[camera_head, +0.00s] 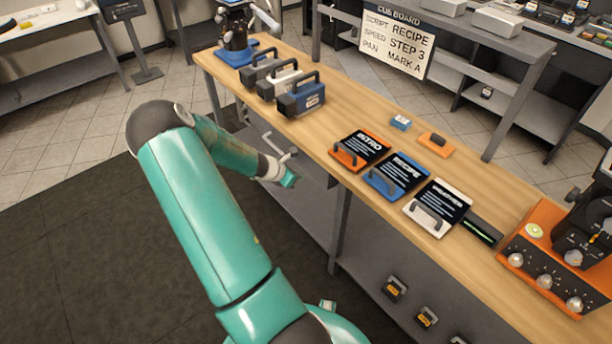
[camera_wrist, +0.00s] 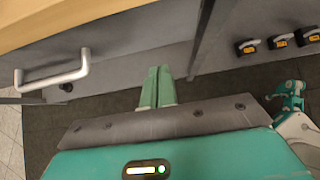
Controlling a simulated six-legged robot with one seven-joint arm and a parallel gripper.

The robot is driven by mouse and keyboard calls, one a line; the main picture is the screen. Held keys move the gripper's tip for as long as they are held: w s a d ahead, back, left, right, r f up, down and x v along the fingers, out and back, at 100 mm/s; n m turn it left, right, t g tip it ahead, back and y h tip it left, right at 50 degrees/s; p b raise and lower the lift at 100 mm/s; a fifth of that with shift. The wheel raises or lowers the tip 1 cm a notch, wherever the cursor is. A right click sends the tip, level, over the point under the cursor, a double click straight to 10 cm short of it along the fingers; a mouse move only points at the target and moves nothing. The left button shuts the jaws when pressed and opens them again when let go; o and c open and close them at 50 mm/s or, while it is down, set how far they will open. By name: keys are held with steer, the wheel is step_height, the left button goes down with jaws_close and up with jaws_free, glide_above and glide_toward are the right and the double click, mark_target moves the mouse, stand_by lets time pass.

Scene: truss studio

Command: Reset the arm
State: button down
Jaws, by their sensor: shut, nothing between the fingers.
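My gripper (camera_head: 290,181) is at the end of my teal arm, in front of the long wooden bench's front side and below its top. In the wrist view its two green fingers (camera_wrist: 157,88) lie side by side, shut, with nothing between them. The gripper is apart from the bench and touches nothing that I can see.
The wooden bench (camera_head: 350,118) holds three handled cases, an orange card (camera_head: 361,150), a blue card (camera_head: 397,176), a white card (camera_head: 437,207) and an orange control unit (camera_head: 547,262). A metal handle (camera_wrist: 52,76) sticks out near my gripper. Dark floor mat (camera_head: 90,250) is clear.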

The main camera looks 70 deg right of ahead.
steer(key=v, duration=0.7)
steer(key=shift+w, duration=0.3)
steer(key=w+a+r+m+t+y, duration=0.1)
steer(key=w+a+r+m+t, duration=0.4)
steer(key=a+r, duration=0.55)
steer(key=w+a+r+m+y, duration=0.25)
steer(key=w+a+r, duration=0.5)
steer(key=a, duration=0.55)
steer(key=s+a+r+m+t+y, duration=0.1)
steer(key=s+a+r, duration=0.2)
steer(key=a, duration=0.6)
steer(key=s+a+r+m+t+y, duration=0.2)
steer(key=a+r, duration=0.4)
steer(key=a, duration=0.3)
steer(key=s+a+r+m+t+y, duration=0.1)
steer(key=s+a+r, duration=0.3)
steer(key=a, duration=0.5)
steer(key=shift+a+r+t, duration=0.2)
steer(key=shift+a+t, duration=0.05)
steer(key=shift+t, duration=0.25)
